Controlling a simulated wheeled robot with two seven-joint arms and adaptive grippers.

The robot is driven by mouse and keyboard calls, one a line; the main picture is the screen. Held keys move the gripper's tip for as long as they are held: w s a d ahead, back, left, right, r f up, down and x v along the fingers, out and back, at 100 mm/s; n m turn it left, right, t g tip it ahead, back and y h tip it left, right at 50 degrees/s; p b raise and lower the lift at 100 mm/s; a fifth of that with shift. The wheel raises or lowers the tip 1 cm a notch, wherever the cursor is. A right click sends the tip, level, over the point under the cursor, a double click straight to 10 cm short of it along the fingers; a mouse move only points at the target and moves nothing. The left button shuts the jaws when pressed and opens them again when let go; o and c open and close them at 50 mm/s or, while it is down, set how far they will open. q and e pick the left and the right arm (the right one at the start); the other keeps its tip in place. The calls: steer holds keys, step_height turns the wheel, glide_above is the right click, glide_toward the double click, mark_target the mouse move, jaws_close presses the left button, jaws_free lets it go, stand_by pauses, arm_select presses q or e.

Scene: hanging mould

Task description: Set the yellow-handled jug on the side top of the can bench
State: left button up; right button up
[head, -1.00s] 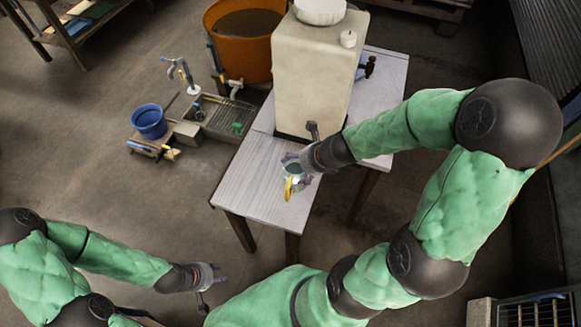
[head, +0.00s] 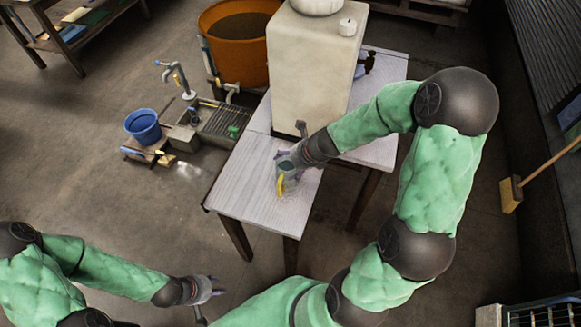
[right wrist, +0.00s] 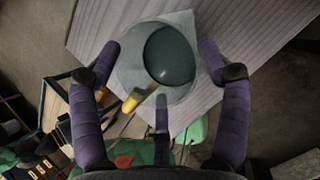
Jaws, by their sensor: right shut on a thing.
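The jug (head: 285,168) is grey with a yellow handle. It is over the near-left side top of the can bench (head: 240,190), in front of the big pale can (head: 305,75). My right gripper (head: 287,160) is shut on the jug, its fingers around the body. In the right wrist view the jug (right wrist: 170,55) shows its dark round mouth, with the pale bench top behind it. I cannot tell whether its base touches the wood. My left gripper (head: 212,286) is low at the lower left, away from the bench, empty, its fingers apart.
An orange tub (head: 236,45) stands behind the bench to the left. A blue bucket (head: 143,125) and a floor sink with a tap (head: 205,118) are left of the bench. A hammer (head: 367,62) is right of the can. A broom (head: 512,190) stands at the right.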

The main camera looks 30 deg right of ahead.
steer(key=shift+f, duration=0.3)
steer(key=o, duration=1.7)
steer(key=shift+p+v, duration=3.95)
steer(key=shift+v, duration=2.15)
